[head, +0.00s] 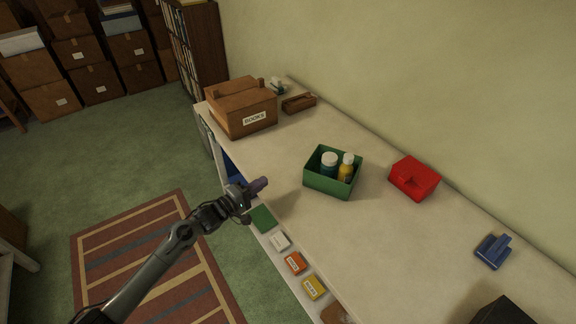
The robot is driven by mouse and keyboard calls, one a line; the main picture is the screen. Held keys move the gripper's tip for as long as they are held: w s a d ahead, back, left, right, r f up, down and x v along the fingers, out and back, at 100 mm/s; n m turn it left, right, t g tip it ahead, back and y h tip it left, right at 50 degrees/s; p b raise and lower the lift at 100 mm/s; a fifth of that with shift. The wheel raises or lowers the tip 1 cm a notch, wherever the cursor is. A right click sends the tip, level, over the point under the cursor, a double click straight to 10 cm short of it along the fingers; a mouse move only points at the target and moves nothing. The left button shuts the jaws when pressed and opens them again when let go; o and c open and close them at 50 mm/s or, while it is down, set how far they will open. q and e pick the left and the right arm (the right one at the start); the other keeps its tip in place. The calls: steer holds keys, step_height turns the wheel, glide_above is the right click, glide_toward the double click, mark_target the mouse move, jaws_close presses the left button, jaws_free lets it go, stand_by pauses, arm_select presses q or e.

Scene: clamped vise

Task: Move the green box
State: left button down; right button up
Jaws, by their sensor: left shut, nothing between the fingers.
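The green box (325,185) is an open-topped box standing on the long pale table (370,240), near its middle. It holds a white-capped teal jar (329,166) and a yellow bottle with a white cap (346,170). My left gripper (262,184) is shut and empty. It is to the left of the green box, by the table's left edge, and apart from the box. My right gripper is not in view.
A cardboard box marked BOOKS (240,106) stands at the far end. A red object (414,178) and a blue object (493,251) are to the right. Small coloured packs, such as an orange one (294,263), lie below the table's left edge. Tabletop between them is clear.

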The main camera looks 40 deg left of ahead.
arm_select(q)
steer(key=w, duration=0.2)
steer(key=w+d+f, duration=0.1)
steer(key=w, duration=0.2)
steer(key=w+d+f, duration=0.1)
steer(key=w, duration=0.2)
steer(key=shift+w+b, duration=0.1)
steer(key=shift+b, duration=0.2)
steer(key=shift+w+d, duration=1)
steer(key=shift+d, duration=0.1)
steer(key=shift+w+d, duration=0.35)
steer(key=shift+d, duration=0.1)
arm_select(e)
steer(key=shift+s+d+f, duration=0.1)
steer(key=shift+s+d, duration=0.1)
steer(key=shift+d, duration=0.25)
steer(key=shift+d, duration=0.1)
